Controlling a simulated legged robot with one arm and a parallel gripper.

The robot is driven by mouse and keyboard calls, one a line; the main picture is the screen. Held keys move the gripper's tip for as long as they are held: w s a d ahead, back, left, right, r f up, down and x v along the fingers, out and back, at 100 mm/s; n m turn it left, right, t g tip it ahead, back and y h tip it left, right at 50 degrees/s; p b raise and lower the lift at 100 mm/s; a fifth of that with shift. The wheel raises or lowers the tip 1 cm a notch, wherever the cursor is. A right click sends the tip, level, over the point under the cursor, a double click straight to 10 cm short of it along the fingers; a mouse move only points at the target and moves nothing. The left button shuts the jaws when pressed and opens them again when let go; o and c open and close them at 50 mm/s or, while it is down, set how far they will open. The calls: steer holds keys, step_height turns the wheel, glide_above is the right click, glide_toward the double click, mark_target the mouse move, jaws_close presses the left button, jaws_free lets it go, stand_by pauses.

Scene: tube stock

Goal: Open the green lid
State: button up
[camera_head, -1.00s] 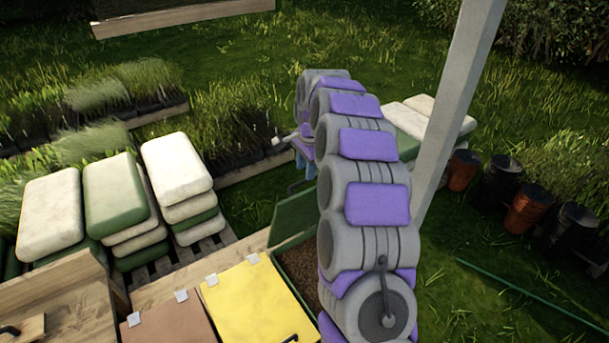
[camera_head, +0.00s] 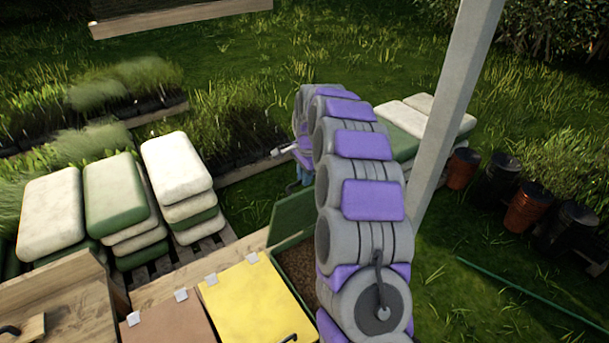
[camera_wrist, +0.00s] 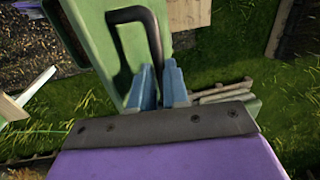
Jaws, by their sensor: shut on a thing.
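The green lid (camera_head: 291,217) stands tilted up on its hinge side, its bin open beneath, with brown loose contents (camera_head: 296,268) showing. In the wrist view the lid (camera_wrist: 98,30) fills the upper left, with a black bent handle (camera_wrist: 128,16) on it. My gripper (camera_wrist: 160,86) has blue fingers closed around the lower end of the handle. In the head view my gripper is mostly hidden behind my arm, just beyond the lid.
A yellow lid (camera_head: 257,302) and a brown lid (camera_head: 168,322) lie shut to the left. Stacked sacks (camera_head: 178,175) stand behind them. A grey post (camera_head: 447,120) rises right of my arm. Dark and orange pots (camera_head: 525,208) stand on the grass at right.

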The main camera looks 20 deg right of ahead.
steer(key=shift+d, duration=0.1)
jaws_close()
steer(key=shift+w, duration=0.15)
steer(key=w+a+g+p, duration=0.1)
steer(key=w+p, duration=0.2)
steer(key=w, duration=0.4)
steer(key=shift+w+a+r, duration=0.3)
steer(key=shift+w+a, duration=0.05)
steer(key=shift+w, duration=0.05)
steer(key=o, duration=0.6)
jaws_free()
steer(key=shift+d, duration=0.15)
steer(key=shift+o, duration=0.2)
